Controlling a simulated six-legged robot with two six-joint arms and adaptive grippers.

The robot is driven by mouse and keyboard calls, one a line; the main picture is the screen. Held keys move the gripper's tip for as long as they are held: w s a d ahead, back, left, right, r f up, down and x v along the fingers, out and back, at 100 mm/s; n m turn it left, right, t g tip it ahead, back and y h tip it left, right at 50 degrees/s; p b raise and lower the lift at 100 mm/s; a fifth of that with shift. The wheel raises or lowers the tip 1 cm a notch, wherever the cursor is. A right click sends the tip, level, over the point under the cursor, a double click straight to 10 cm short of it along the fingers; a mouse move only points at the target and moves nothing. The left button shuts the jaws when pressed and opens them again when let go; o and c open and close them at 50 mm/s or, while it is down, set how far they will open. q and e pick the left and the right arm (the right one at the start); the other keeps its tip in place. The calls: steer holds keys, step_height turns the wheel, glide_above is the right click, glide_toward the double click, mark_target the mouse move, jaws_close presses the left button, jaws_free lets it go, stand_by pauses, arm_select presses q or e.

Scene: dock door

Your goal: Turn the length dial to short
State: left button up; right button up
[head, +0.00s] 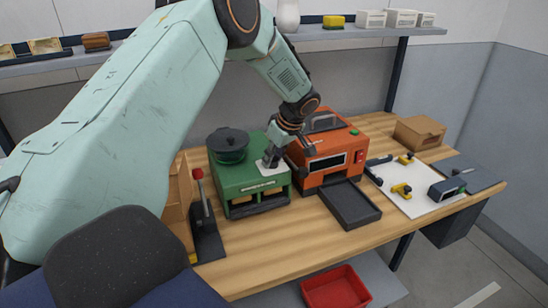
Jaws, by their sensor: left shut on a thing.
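A green machine (238,187) stands on the wooden bench, with a dark round lidded part (228,146) on its top left. A pale plate (265,168) lies on its top right. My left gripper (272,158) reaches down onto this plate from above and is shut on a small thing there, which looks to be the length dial. The fingers hide the dial, so its pointer and setting cannot be read. My right gripper is not in view.
An orange machine (342,144) with a dark tray (346,204) stands close right of the gripper. A red-knobbed lever (198,175) stands left of the green machine. A white board (408,188) with yellow-and-black tools and a cardboard box (419,132) are at right. A red bin (336,290) is below.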

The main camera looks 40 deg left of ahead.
arm_select(q)
steer(key=shift+a+r, duration=0.1)
steer(key=shift+r, duration=0.05)
steer(key=o, duration=1.1)
steer(key=shift+o, duration=0.2)
steer(key=shift+r, duration=0.1)
steer(key=v, duration=1.1)
steer(key=shift+r, duration=0.25)
steer(key=shift+d, duration=0.2)
